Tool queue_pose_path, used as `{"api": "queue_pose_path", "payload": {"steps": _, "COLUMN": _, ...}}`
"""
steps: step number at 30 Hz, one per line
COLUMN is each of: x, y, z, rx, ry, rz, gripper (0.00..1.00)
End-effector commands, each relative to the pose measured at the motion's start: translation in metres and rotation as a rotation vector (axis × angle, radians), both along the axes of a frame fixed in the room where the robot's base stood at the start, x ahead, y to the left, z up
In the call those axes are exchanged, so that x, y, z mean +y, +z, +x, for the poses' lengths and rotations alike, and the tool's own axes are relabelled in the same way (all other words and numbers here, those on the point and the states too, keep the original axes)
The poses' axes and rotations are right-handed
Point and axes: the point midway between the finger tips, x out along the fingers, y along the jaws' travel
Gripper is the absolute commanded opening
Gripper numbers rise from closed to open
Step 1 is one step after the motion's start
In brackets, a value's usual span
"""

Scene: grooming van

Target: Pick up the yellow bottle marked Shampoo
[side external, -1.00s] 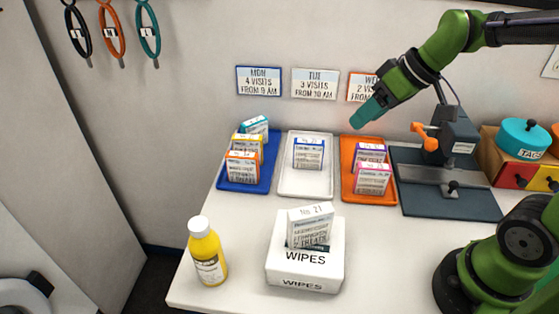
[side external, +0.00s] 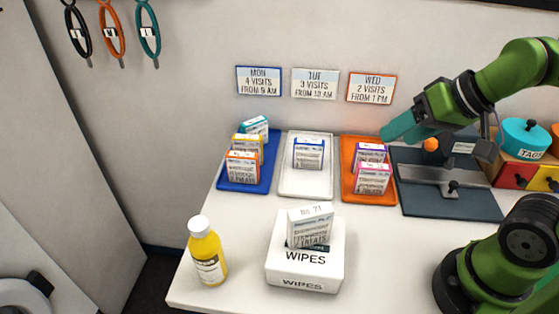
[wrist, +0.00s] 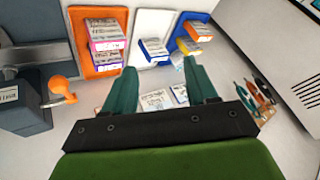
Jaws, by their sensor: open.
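The yellow bottle (side external: 207,256) with a white cap stands upright at the front left corner of the table in the side view. Its label is too small to read. My gripper (side external: 386,135) is above the back of the table, over the orange tray's far right side, well apart from the bottle. In the wrist view my gripper (wrist: 158,82) shows two teal fingers spread apart with nothing between them. The bottle does not show in the wrist view.
Blue (side external: 230,187), white (side external: 304,190) and orange (side external: 368,198) trays hold small boxes behind. A grey clamp device (side external: 450,185) stands at right. Table space between bottle and blue tray is clear.

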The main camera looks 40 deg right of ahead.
Motion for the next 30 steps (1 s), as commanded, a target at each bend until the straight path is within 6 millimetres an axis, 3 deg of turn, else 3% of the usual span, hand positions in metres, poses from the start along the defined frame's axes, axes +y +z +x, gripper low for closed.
{"api": "queue_pose_path", "payload": {"steps": 8, "x": 0.0, "y": 0.0, "z": 0.0, "rx": 0.0, "ry": 0.0, "rz": 0.0, "gripper": 0.57}}
{"api": "queue_pose_path", "payload": {"steps": 15, "x": 0.0, "y": 0.0, "z": 0.0, "rx": 0.0, "ry": 0.0, "rz": 0.0, "gripper": 0.88}}
{"api": "queue_pose_path", "payload": {"steps": 23, "x": 0.002, "y": 0.0, "z": 0.0, "rx": 0.0, "ry": 0.006, "rz": 0.0, "gripper": 0.88}}
{"api": "queue_pose_path", "payload": {"steps": 27, "x": 0.018, "y": -0.013, "z": 0.004, "rx": 0.066, "ry": 0.077, "rz": -0.001, "gripper": 0.88}}
{"api": "queue_pose_path", "payload": {"steps": 30, "x": 0.04, "y": -0.008, "z": 0.025, "rx": 0.11, "ry": 0.162, "rz": -0.016, "gripper": 0.88}}
